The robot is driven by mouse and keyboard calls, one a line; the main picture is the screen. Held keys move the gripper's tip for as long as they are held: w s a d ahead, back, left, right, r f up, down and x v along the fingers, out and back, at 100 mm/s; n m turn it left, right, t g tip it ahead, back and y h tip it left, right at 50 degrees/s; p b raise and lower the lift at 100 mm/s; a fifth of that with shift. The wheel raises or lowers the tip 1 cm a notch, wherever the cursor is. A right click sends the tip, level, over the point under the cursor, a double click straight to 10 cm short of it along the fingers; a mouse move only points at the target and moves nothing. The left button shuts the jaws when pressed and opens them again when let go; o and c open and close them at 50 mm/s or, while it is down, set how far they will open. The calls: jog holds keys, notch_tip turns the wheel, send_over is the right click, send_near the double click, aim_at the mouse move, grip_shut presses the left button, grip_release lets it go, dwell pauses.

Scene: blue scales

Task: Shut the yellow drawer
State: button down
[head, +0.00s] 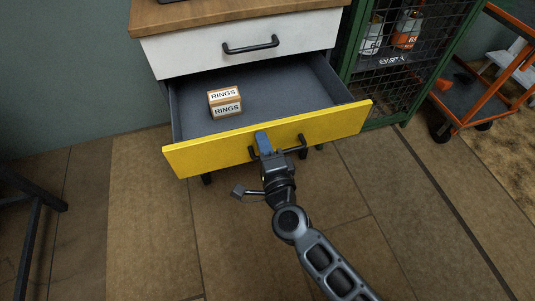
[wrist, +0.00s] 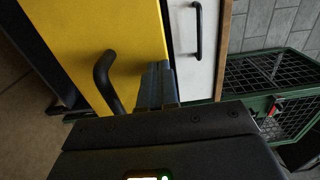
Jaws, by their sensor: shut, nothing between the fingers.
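The yellow drawer (head: 325,128) is pulled out below a closed white drawer (head: 190,51). A small box labelled RINGS (head: 225,102) lies inside it. My gripper (head: 263,142) is shut and empty, with its blue fingertips at the yellow front, close to the dark bar handle (head: 297,148). In the wrist view the fingers (wrist: 158,85) stand beside the handle (wrist: 106,80), not around it, in front of the yellow face (wrist: 75,35). I cannot tell whether the fingertips touch the front.
A green mesh cage (head: 400,75) with bottles inside stands right of the drawers. An orange cart (head: 480,95) is further right. A dark metal frame (head: 35,215) is at the left edge. The wooden floor (head: 140,240) in front is mostly clear.

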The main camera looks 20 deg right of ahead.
jog(key=shift+w, duration=0.25)
